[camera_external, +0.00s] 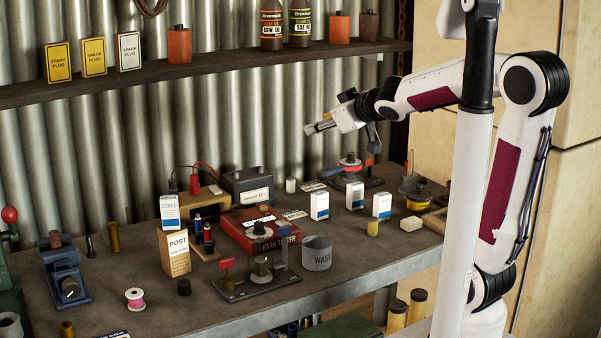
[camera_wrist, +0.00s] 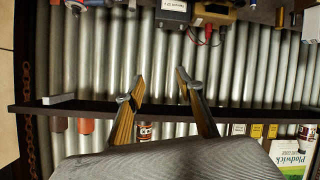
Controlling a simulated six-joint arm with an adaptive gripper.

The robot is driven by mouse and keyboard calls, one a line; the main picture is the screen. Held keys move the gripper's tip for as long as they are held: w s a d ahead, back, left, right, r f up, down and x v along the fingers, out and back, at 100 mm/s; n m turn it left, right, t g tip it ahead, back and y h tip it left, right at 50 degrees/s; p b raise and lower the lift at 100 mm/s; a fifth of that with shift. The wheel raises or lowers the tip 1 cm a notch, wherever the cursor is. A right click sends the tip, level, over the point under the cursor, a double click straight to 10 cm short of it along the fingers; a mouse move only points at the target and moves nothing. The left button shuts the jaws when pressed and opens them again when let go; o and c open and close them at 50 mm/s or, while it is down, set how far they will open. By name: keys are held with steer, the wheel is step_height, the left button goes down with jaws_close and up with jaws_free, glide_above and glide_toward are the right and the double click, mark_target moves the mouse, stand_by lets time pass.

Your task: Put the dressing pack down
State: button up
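Several small white cartons with blue lower bands, which look like dressing packs, are in the external view. One carton (camera_external: 169,211) sits on top of the tan box marked POST (camera_external: 174,252). Three more stand upright on the bench, a left one (camera_external: 319,206), a middle one (camera_external: 355,195) and a right one (camera_external: 381,206). I cannot tell which one is the task's pack. My gripper (camera_external: 312,129) is raised above the bench, apart from all of them. In the wrist view my gripper (camera_wrist: 160,76) has its two fingers spread with nothing between them.
The shelf (camera_external: 210,67) carries spark plug boxes, bottles and orange cans behind my gripper. The bench (camera_external: 110,289) holds a red tester box (camera_external: 252,232), a grey waste cup (camera_external: 317,254) and a battery (camera_external: 247,185). Bare bench lies right of the cup.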

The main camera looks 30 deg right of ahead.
steer(key=s+d+f+m+g+h, duration=0.1)
steer(key=s+d+f+m+g, duration=0.15)
steer(key=s, duration=0.45)
steer(key=s+d+f+m+g+h, duration=0.1)
steer(key=s+d+f, duration=0.1)
steer(key=s+d, duration=0.3)
steer(key=s+a+f+g, duration=0.2)
steer(key=s+f, duration=0.1)
steer(key=s, duration=0.5)
steer(key=s+a+f+g+y, duration=0.1)
steer(key=s+f, duration=0.3)
steer(key=s, duration=0.4)
steer(key=shift+a+g, duration=0.45)
steer(key=shift+a, duration=0.4)
